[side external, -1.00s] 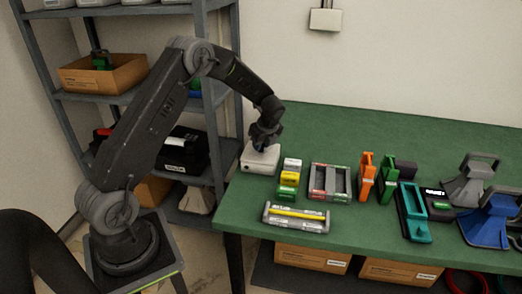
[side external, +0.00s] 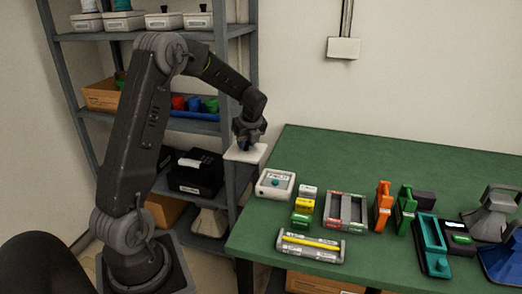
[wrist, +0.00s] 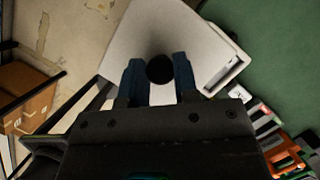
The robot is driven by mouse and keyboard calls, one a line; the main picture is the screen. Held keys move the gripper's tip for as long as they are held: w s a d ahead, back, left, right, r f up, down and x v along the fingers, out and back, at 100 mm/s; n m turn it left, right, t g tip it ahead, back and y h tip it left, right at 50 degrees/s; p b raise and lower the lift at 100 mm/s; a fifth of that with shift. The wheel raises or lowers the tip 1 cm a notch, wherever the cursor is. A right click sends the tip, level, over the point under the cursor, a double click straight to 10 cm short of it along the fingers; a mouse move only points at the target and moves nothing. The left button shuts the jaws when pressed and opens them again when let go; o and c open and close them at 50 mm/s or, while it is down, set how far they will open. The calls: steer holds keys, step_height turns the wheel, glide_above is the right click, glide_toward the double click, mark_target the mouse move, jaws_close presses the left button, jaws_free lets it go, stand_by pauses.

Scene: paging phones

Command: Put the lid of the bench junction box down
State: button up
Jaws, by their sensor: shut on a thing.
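The lid (side external: 244,152) is a flat pale plate with a dark round knob. My gripper (side external: 246,143) is shut on the knob and holds the lid in the air, left of the bench's left end. In the wrist view the lid (wrist: 150,40) fills the upper middle, with the dark knob (wrist: 160,69) between my gripper's fingers (wrist: 160,80). The bench junction box (side external: 275,184) stands open on the bench's left corner, with a round teal thing inside. In the wrist view the lid hides part of the box (wrist: 232,75).
The green bench (side external: 290,150) has free room behind the box. Small coloured blocks (side external: 304,205), a grey tray (side external: 346,210) and a holder with a yellow rod (side external: 310,246) stand right of the box. A grey shelf rack (side external: 232,100) stands close behind the lid.

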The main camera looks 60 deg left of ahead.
steer(key=shift+s+a+r, duration=0.2)
steer(key=shift+s+r, duration=0.05)
steer(key=shift+s, duration=0.15)
steer(key=s+d+f, duration=0.4)
steer(key=s+d, duration=0.5)
steer(key=w+d+f, duration=0.6)
steer(key=w+d, duration=0.1)
steer(key=shift+w+d+f, duration=0.1)
steer(key=shift+w+f, duration=0.2)
steer(key=shift+w+d+f, duration=0.15)
steer(key=shift+w, duration=0.05)
steer(key=shift+f, duration=2)
steer(key=shift+f, duration=0.15)
steer(key=o, duration=1)
steer(key=shift+c, duration=0.2)
